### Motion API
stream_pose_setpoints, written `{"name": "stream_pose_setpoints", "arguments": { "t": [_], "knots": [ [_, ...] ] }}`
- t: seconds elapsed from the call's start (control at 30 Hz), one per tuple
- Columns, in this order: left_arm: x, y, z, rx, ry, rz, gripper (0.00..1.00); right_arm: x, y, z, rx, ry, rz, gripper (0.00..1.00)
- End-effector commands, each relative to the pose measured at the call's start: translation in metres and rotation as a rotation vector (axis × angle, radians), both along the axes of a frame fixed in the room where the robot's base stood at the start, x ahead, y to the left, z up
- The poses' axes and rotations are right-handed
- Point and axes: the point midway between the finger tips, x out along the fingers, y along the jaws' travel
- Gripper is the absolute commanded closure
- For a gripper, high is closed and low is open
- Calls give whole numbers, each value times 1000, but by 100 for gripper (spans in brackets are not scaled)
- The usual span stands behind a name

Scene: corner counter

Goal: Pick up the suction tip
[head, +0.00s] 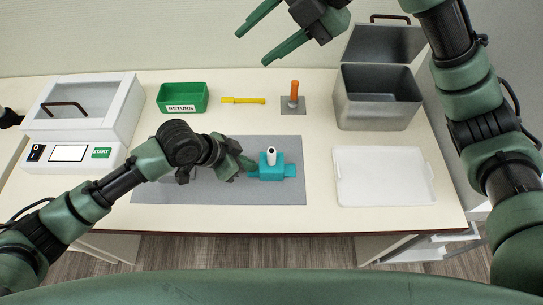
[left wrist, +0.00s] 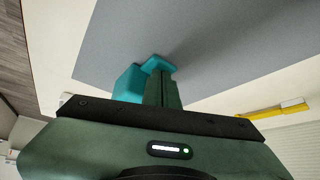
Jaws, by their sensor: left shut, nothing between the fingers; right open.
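No part is clearly labelled as the suction tip, so I cannot tell which it is. A small white cylinder with a dark top (head: 271,153) stands upright in a teal block with side flanges (head: 270,171) on the grey mat. My left gripper (head: 250,164) is shut and empty at the block's left side; I cannot tell whether they touch. In the left wrist view the shut fingers (left wrist: 162,88) partly hide the teal block (left wrist: 128,84). An orange cylinder (head: 294,89) stands on a small grey plate. A yellow tool (head: 243,100) lies flat. My right gripper (head: 253,47) is open and empty above the back edge.
A green RETURN bin (head: 183,110) is at the back. A lidded white machine (head: 85,105) with a START button is left. An open metal box (head: 377,115) is back right, behind an empty white tray (head: 383,195). The grey mat (head: 225,193) is clear in front.

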Motion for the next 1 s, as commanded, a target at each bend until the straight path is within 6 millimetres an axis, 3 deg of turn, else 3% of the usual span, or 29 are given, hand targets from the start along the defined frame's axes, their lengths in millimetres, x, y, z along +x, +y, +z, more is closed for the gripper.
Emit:
{"name": "stream_pose_setpoints", "arguments": {
  "t": [0.03, 0.1, 0.3, 0.53, 0.8, 1.0],
  "knots": [
    [-5, 2, -8, 12, 18, -1, 100, -5, 4, -26, -97, 12, 27, 55],
    [-5, 2, -8, 12, 18, -1, 100, -11, 5, -59, -228, 25, 61, 55],
    [-5, 3, -8, 12, 18, -1, 100, -24, -11, -127, -522, 50, 131, 55],
    [-5, 3, -8, 13, 19, -1, 100, -29, -24, -160, -659, 63, 161, 55],
    [-5, 3, -8, 13, 19, -1, 100, -29, -20, -206, -664, 65, 163, 55],
    [-5, 3, -8, 13, 19, -1, 100, -28, -18, -223, -662, 62, 162, 55]
  ]
}}
